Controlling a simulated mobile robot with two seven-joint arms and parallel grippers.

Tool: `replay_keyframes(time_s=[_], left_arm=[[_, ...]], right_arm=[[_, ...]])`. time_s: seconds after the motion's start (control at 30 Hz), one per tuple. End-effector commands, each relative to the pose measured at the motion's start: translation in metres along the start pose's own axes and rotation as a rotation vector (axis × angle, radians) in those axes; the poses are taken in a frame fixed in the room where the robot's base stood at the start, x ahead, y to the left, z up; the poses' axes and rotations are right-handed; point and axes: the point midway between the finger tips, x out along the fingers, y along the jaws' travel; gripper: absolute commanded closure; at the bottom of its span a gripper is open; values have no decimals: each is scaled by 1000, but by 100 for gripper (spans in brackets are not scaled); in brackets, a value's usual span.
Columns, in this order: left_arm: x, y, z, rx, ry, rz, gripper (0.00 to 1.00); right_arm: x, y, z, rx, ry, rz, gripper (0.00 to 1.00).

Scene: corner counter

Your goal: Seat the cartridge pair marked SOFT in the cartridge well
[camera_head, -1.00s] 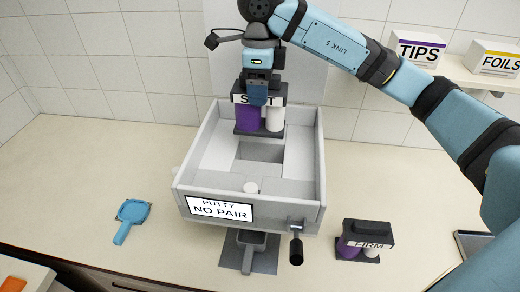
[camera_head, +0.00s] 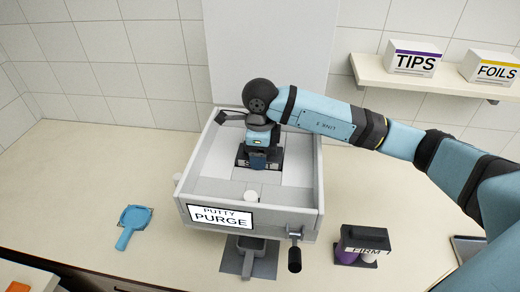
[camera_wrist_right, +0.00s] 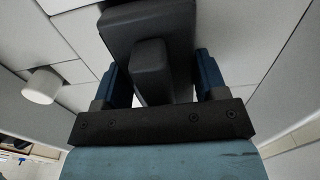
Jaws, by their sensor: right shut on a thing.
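The SOFT cartridge pair (camera_head: 242,156) is down in the well at the middle of the grey machine (camera_head: 190,185). Only its dark top frame shows in the head view; its label and coloured cartridges are hidden. My right gripper (camera_head: 260,163) is above it with its jaws shut on the handle (camera_wrist_right: 150,70), which stands between the two blue fingers in the right wrist view. Whether the pair is fully down I cannot tell. The machine's display (camera_head: 221,216) reads PUTTY PURGE. My left gripper is not in view.
The FIRM pair (camera_head: 362,243) stands on the counter right of the machine. A crank (camera_head: 294,250) sticks out at the machine's front right. A blue scoop (camera_head: 132,222) lies left. TIPS (camera_head: 413,58) and FOILS (camera_head: 490,68) boxes are on the shelf.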

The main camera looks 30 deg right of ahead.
Motion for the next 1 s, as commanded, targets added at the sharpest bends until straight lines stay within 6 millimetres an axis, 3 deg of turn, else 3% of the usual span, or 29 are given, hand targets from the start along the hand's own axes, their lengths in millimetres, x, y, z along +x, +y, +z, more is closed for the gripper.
replay_keyframes(time_s=[0.33,0.37,0.47,0.87,1.0], left_arm=[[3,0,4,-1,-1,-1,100],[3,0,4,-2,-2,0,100],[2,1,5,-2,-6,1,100],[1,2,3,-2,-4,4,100],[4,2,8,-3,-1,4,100]], right_arm=[[4,0,0,0,-3,-2,93],[5,0,0,0,-2,-1,32],[3,0,0,0,-1,-1,9],[-4,-1,1,0,-3,-3,9],[-27,-1,1,-1,-6,-7,9]])
